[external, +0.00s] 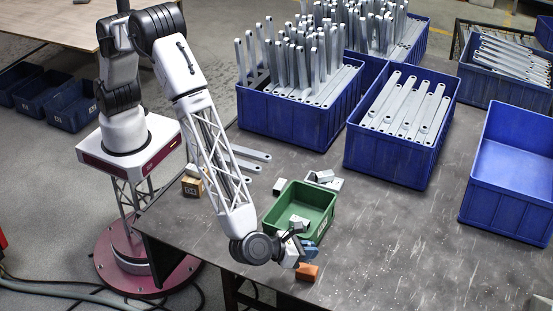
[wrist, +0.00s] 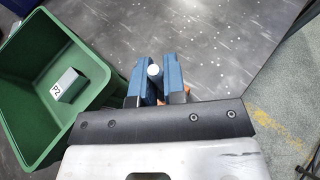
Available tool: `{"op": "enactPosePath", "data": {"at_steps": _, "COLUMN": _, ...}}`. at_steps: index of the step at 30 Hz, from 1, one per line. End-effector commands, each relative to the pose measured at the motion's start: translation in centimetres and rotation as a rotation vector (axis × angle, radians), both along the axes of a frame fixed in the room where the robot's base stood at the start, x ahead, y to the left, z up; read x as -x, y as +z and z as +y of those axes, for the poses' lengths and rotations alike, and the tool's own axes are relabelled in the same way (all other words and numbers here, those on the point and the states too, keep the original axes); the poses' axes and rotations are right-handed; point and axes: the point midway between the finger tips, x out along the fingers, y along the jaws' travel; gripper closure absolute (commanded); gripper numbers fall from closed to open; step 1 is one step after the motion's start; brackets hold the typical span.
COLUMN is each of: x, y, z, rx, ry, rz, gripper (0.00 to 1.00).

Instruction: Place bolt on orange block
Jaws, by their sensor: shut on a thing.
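My gripper (wrist: 157,82) has blue fingers and is shut on a bolt (wrist: 153,71), whose pale round end shows between the fingers in the wrist view. In the external view my gripper (external: 309,249) is low at the table's front edge, just above and behind the orange block (external: 307,272). The bolt cannot be made out there. In the wrist view only small orange bits of the block (wrist: 187,90) show beside and below the fingers; the rest is hidden. I cannot tell whether the bolt touches the block.
A green bin (external: 325,200) with a grey piece (wrist: 67,84) inside stands close to my gripper, on the left in the wrist view. Blue crates of metal brackets (external: 391,157) and an empty blue crate (external: 507,215) stand farther back. The right front of the table is clear.

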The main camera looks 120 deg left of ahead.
Motion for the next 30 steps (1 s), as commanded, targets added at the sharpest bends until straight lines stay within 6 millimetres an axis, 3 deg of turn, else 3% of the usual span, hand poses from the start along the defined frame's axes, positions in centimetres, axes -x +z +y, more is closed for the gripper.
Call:
{"op": "enactPosePath", "data": {"at_steps": 12, "x": 0.0, "y": -3.4, "z": 0.0, "rx": -0.001, "ry": -0.001, "rz": 0.001, "gripper": 1.0}}
{"op": "enactPosePath", "data": {"at_steps": 27, "x": 0.0, "y": -4.0, "z": 0.0, "rx": -0.001, "ry": 0.0, "rz": 0.001, "gripper": 1.0}}
{"op": "enactPosePath", "data": {"at_steps": 28, "x": 0.0, "y": -4.1, "z": 0.0, "rx": 0.0, "ry": 0.0, "rz": 0.0, "gripper": 0.87}}
{"op": "enactPosePath", "data": {"at_steps": 30, "x": 0.0, "y": -4.1, "z": 0.0, "rx": 0.0, "ry": 0.0, "rz": 0.0, "gripper": 0.76}}
